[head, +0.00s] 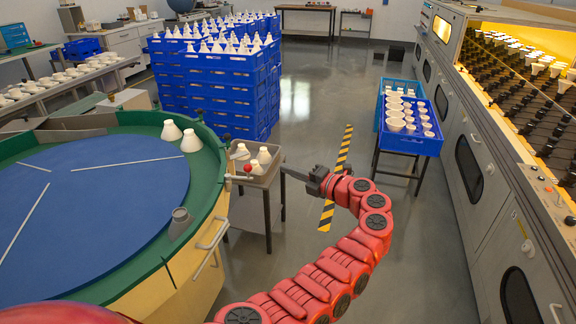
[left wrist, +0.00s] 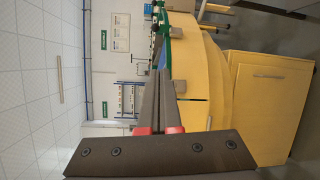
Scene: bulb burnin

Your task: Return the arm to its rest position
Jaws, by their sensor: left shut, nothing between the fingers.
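My left gripper (head: 292,172) is at the end of my red arm, which curves up from the bottom of the head view. It is out over the floor, just right of a small grey bin with white bulbs, and its dark fingers point left. In the left wrist view the fingers (left wrist: 157,85) lie together, shut, with nothing held between them. My right gripper does not show in either view.
A round table with a blue top (head: 95,190) and green rim stands at left, carrying two white bulbs (head: 190,141). The grey bin (head: 268,178) sits beside it. Blue crates (head: 210,90) are stacked behind. A burn-in machine (head: 475,150) lines the right.

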